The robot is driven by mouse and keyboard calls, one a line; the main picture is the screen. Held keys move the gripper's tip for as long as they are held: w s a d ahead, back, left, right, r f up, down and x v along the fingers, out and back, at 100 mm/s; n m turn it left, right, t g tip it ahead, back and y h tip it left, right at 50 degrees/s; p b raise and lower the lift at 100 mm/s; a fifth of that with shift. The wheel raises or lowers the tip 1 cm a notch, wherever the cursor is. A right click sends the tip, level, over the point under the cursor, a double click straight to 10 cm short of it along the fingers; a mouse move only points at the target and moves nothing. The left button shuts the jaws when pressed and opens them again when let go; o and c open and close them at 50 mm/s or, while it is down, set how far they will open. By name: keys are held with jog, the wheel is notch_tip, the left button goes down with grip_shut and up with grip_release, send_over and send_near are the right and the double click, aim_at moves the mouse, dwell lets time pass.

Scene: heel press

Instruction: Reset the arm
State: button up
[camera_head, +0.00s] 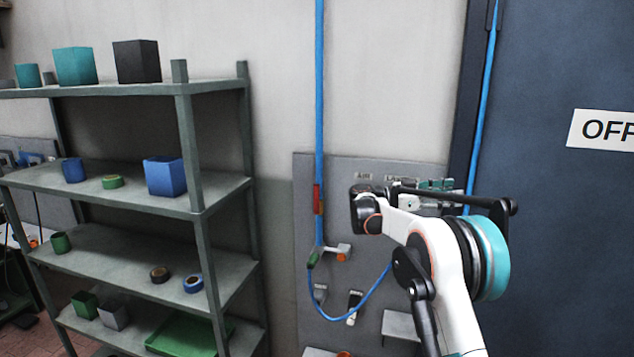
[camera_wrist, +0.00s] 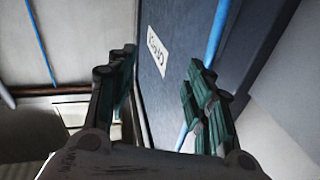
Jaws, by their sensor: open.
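My arm (camera_head: 440,270) rises from the lower right of the head view and bends at a teal-banded joint. My gripper (camera_head: 438,187) is in front of the grey wall panel (camera_head: 330,175), beside the dark blue door, and is partly hidden by my own arm. In the wrist view, my gripper (camera_wrist: 163,75) has its two dark, green-padded fingers spread apart with nothing between them. The blue door with a sign shows in the gap beyond. I cannot tell the exact distance from the fingers to the panel or door.
The panel carries a blue hose (camera_head: 319,100), a valve with an orange knob (camera_head: 341,253) and a black-and-white switch (camera_head: 354,305). A grey-green shelf (camera_head: 215,195) with several boxes and rings stands at left.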

jog(key=w+a+r+n+t+y+b, duration=0.1)
jog(key=a+r+n+t+b, duration=0.15)
jog(key=r+t, duration=0.5)
jog(key=w+a+r+n+t+b, duration=0.1)
jog(key=r+n+t, duration=0.4)
jog(key=r, duration=0.4)
jog(key=s+a+r+n+t+y+b, duration=0.1)
jog(key=s+a+n+t+y+b, duration=0.2)
jog(key=s+a+n+t+y, duration=0.75)
jog(key=s+a+f+n+g+y+b, duration=0.1)
jog(key=s+a+f+g+y, duration=0.3)
jog(key=s+f, duration=0.45)
jog(key=s+a+f+n+g+y+b, duration=0.25)
jog(key=s+f+g+y, duration=0.3)
jog(key=s+f, duration=0.35)
jog(key=s+d+f+m+g+h, duration=0.1)
jog(key=s+d+f+g, duration=0.1)
jog(key=s+f, duration=0.8)
jog(key=s+d+f+m+g+h+b, duration=0.1)
jog(key=s+f+g, duration=0.3)
jog(key=s+f, duration=0.7)
jog(key=shift+s+d+f, duration=0.15)
jog(key=shift+d+f, duration=0.2)
jog(key=shift+f, duration=0.55)
